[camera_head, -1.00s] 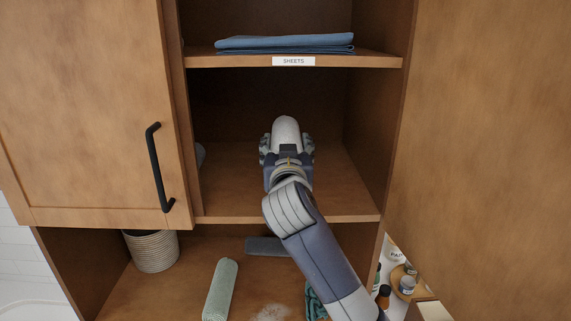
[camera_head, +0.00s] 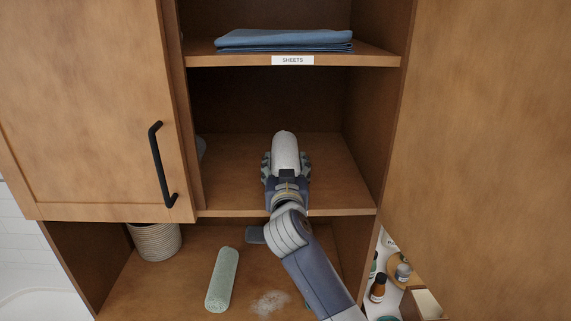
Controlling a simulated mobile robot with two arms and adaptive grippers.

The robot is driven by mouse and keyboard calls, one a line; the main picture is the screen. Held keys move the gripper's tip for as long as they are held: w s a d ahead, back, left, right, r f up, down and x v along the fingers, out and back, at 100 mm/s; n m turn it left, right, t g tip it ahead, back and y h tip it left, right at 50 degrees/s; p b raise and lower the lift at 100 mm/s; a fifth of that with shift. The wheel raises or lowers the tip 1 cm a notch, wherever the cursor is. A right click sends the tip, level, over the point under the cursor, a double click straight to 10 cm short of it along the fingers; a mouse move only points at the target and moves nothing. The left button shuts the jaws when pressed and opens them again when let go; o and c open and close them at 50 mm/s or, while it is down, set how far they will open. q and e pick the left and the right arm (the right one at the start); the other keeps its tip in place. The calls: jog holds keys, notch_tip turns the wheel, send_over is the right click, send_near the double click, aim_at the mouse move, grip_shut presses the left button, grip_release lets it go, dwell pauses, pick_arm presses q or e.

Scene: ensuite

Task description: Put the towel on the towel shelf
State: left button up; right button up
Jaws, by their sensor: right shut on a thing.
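A white rolled towel (camera_head: 286,150) is in my right gripper (camera_head: 286,166), which is shut around it. The gripper and towel are inside the middle compartment of the cabinet, above the bare middle shelf (camera_head: 235,190). I cannot tell whether the towel touches the shelf. The upper shelf (camera_head: 350,58) carries a "SHEETS" label and folded blue sheets (camera_head: 285,40). No label shows on the middle shelf; my arm covers part of its front edge. A pale green rolled towel (camera_head: 222,279) lies on the lower surface. My left gripper is not in view.
A closed cabinet door (camera_head: 85,110) with a black handle (camera_head: 161,165) stands left, and a wood panel (camera_head: 480,150) right. Below are a woven basket (camera_head: 156,241), a dark grey item (camera_head: 255,235), a whitish patch (camera_head: 271,303) and bottles (camera_head: 377,288). A grey-blue object (camera_head: 200,148) shows at the middle shelf's left.

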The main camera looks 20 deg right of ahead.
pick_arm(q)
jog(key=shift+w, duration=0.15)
pick_arm(e)
jog(key=o, duration=1.3)
jog(key=shift+f, duration=0.1)
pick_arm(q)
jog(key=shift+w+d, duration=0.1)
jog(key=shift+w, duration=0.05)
pick_arm(e)
jog(key=shift+o, duration=0.2)
jog(key=shift+s+a+b, duration=0.15)
jog(key=shift+s+b, duration=0.15)
jog(key=shift+s, duration=0.2)
jog(key=b+v, duration=0.3)
jog(key=v, duration=0.7)
jog(key=shift+s, duration=0.25)
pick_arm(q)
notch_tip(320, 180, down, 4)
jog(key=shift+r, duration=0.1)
pick_arm(e)
jog(key=shift+s+a, duration=0.1)
jog(key=shift+s, duration=0.2)
jog(key=shift+r, duration=0.25)
